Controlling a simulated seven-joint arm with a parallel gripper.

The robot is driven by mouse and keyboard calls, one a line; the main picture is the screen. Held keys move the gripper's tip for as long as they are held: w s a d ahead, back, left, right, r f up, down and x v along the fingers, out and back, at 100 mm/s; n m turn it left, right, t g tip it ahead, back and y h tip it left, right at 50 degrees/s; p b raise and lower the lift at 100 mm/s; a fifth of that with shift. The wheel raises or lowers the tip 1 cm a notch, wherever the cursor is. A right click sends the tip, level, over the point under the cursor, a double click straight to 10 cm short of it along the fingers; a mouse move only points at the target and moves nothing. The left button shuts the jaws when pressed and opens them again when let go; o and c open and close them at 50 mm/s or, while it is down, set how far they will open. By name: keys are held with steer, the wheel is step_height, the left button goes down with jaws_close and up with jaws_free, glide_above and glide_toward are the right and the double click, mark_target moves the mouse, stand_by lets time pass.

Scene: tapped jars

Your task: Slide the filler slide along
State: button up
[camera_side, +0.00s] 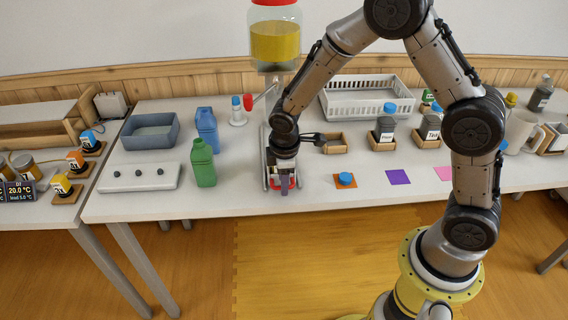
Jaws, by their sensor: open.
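My gripper (282,180) points down, open, at the front of the table, below the filler. The filler (275,40) is a clear tank with a red lid and yellow contents, raised on a grey post. A red piece (273,184) shows low between and behind my fingers; it may be part of the filler slide, but my gripper and wrist hide most of it. I cannot tell whether my fingers touch it.
A green bottle (203,163) and a blue jug (207,130) stand close left. A blue lid (346,178) lies on an orange mat to the right, beside a purple mat (398,177). Wooden holders with dark jars (385,128) and a white crate (366,103) are behind.

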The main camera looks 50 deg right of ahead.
step_height(320, 180, up, 13)
steer(key=s+a, duration=0.1)
steer(key=shift+s+a+f, duration=0.2)
steer(key=shift+s+a, duration=0.1)
stand_by(0.4)
steer(key=s+d+r+m+t, duration=0.35)
steer(key=s+r, duration=0.35)
steer(key=r, duration=0.5)
steer(key=s+f+m+y, duration=0.1)
steer(key=s+m, duration=0.5)
steer(key=s, duration=0.9)
steer(key=shift+d+f+t, duration=0.15)
steer(key=shift+f+t, duration=0.3)
steer(key=shift+f, duration=0.15)
